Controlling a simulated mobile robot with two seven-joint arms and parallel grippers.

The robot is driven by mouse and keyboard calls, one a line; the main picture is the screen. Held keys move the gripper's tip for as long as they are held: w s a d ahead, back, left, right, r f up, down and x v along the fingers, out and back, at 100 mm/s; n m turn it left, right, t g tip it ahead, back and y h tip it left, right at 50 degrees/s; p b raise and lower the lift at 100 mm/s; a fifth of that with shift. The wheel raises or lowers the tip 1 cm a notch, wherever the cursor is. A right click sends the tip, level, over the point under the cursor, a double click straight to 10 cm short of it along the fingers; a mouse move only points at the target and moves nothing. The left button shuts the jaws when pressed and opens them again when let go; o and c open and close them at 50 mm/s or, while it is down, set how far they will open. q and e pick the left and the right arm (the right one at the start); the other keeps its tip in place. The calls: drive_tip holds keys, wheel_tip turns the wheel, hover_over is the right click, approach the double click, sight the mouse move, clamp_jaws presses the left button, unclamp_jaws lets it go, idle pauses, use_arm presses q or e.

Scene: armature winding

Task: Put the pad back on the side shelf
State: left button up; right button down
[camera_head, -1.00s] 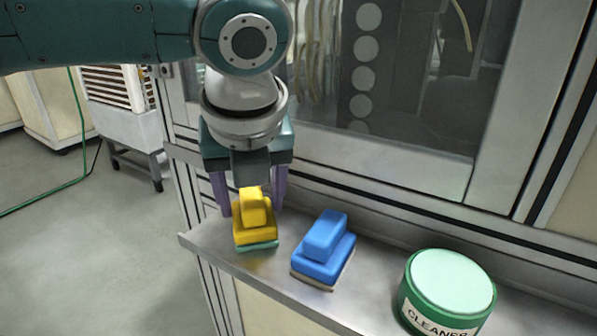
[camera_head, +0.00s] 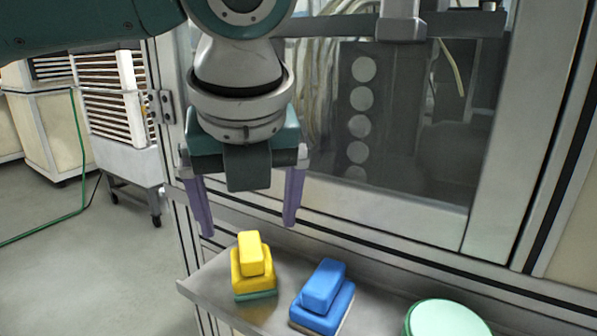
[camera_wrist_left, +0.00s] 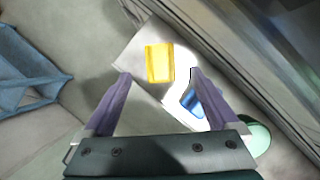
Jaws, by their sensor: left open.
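A yellow pad (camera_head: 254,263) with a raised grip and a green underside rests on the metal side shelf (camera_head: 213,284), near its left end. A blue pad (camera_head: 322,296) of similar shape lies to its right on the same shelf. My left gripper (camera_head: 248,228) is open and empty above the yellow pad, its two purple fingers spread wide and apart from it. In the left wrist view the yellow pad (camera_wrist_left: 160,63) shows between the fingertips, and the blue pad (camera_wrist_left: 192,101) is partly hidden behind the right-hand finger. My right gripper is out of view.
A green cleaner tin (camera_head: 446,318) stands on the shelf to the right, cut off by the frame edge. A windowed machine cabinet (camera_head: 400,170) rises behind the shelf. Open floor (camera_head: 80,260) and a wheeled trolley (camera_head: 125,150) lie to the left.

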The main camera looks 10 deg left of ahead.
use_arm(q)
drive_tip(key=a+v, duration=0.1)
drive_tip(key=v, duration=0.4)
drive_tip(key=s+d+f+n+h, duration=0.6)
drive_tip(key=s+d+f+n, duration=0.35)
drive_tip(key=n, duration=0.25)
drive_tip(key=s+a+f+n+y, duration=0.2)
drive_tip(key=s+a+f+n, duration=0.1)
drive_tip(key=s+a+n, duration=0.3)
drive_tip(key=s+a+f+n+y, duration=0.1)
drive_tip(key=s+a+f+n, duration=0.2)
drive_tip(key=s+a+n, duration=0.3)
drive_tip(key=a+n, duration=0.4)
drive_tip(key=n, duration=0.1)
drive_tip(key=shift+s+g+y, duration=0.15)
drive_tip(key=shift+g+y, duration=0.15)
drive_tip(key=shift+y, duration=0.1)
wheel_tip(320, 180, up, 45)
drive_tip(key=p, duration=4.5)
drive_tip(key=shift+p, duration=0.4)
drive_tip(key=shift+d+r, duration=0.1)
